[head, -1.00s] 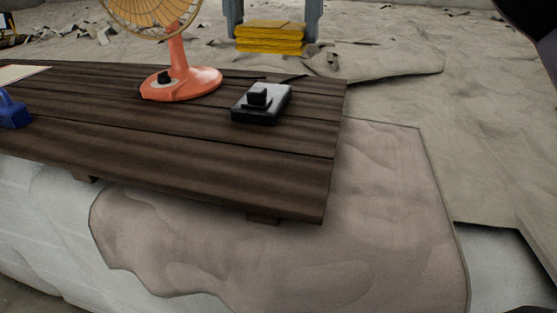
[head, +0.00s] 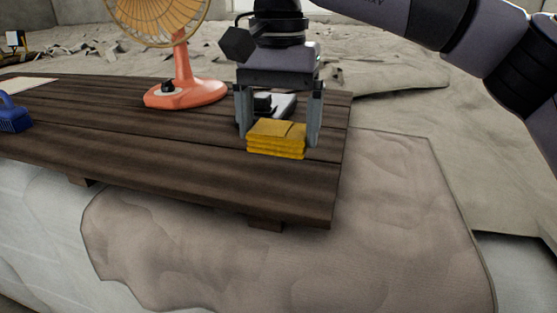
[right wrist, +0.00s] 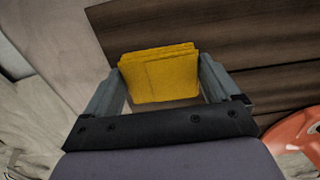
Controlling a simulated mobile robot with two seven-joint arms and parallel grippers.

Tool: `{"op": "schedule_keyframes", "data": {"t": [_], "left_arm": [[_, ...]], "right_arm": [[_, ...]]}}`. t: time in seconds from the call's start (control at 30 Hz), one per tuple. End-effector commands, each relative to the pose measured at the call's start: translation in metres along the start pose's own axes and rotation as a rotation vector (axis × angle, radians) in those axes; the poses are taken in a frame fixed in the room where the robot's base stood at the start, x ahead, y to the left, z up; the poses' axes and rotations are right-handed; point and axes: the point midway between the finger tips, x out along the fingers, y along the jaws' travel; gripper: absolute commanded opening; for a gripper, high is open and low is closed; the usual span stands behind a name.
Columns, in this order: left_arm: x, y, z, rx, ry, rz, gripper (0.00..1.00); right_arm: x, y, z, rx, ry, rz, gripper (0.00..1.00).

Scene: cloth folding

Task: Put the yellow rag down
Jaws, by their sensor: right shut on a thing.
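The yellow rag (head: 276,138) is a folded, layered bundle near the right end of the dark wooden table (head: 150,165) in the head view. My right gripper (head: 279,143) is shut on it, with one finger at each side. In the right wrist view the rag (right wrist: 160,74) sits between the two fingers, with the table planks (right wrist: 230,35) beyond it. I cannot tell whether the rag touches the table top. My left gripper is not in view.
A black and white device (head: 282,106) lies behind the rag, partly hidden by my gripper. An orange fan (head: 182,90) stands left of it. A blue object (head: 13,118) is at the far left. The table's front middle is bare. A brownish cloth (head: 390,200) lies below.

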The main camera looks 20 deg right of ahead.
Motion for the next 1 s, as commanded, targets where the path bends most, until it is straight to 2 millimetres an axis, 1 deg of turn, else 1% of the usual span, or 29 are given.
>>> {"op": "schedule_keyframes", "data": {"t": [0.03, 0.23, 0.43, 0.5, 0.63, 0.67, 0.7, 1.0], "left_arm": [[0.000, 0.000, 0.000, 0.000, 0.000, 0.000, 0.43], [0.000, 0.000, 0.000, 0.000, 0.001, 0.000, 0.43], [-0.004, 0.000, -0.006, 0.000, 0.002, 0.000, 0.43], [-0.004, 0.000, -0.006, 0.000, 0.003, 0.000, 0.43], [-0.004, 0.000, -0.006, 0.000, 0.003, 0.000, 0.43], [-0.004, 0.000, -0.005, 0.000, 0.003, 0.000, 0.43], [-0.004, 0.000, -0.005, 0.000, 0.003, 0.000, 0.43], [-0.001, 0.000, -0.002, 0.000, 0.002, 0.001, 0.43]], "right_arm": [[0.006, 0.000, 0.000, 0.000, 0.001, 0.000, 0.65], [0.020, 0.000, 0.000, 0.001, 0.001, 0.001, 0.65], [0.046, 0.000, 0.000, 0.000, -0.001, 0.002, 0.65], [0.050, 0.000, 0.000, 0.001, 0.000, -0.001, 0.65], [0.050, 0.000, 0.000, 0.001, 0.000, -0.001, 0.65], [0.051, 0.000, 0.000, 0.001, 0.000, 0.000, 0.93], [0.051, 0.000, 0.000, 0.001, 0.000, 0.000, 1.00], [0.053, 0.000, 0.000, 0.001, 0.001, -0.001, 1.00]]}}
